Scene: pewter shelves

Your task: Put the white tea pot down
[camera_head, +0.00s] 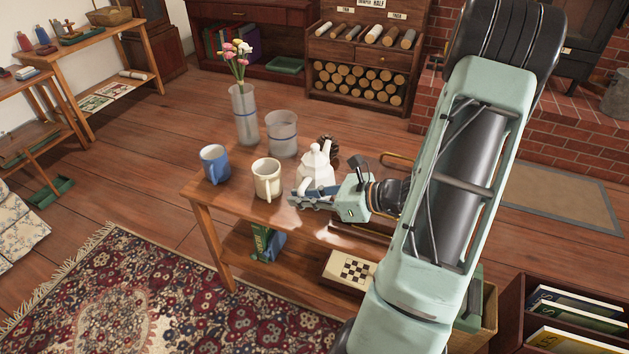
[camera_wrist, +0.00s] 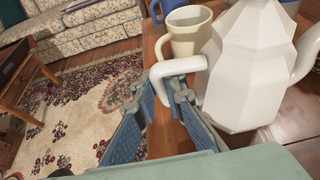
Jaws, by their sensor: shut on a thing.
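The white tea pot (camera_head: 318,162) is upright over the wooden table (camera_head: 238,213), behind my gripper in the head view. My gripper (camera_head: 304,200) is shut on the tea pot's handle. In the wrist view the faceted white body of the tea pot (camera_wrist: 245,70) fills the right side, and its curved handle passes between the fingers of my gripper (camera_wrist: 163,90). The base of the pot is partly hidden by my gripper in the head view, so I cannot tell whether it touches the tabletop.
A cream mug (camera_head: 264,181) and a blue mug (camera_head: 212,168) stand left of the pot. A flower vase (camera_head: 243,118), a wider glass vase (camera_head: 281,138) and a dark pinecone (camera_head: 328,144) stand behind. The table's front left corner is bare.

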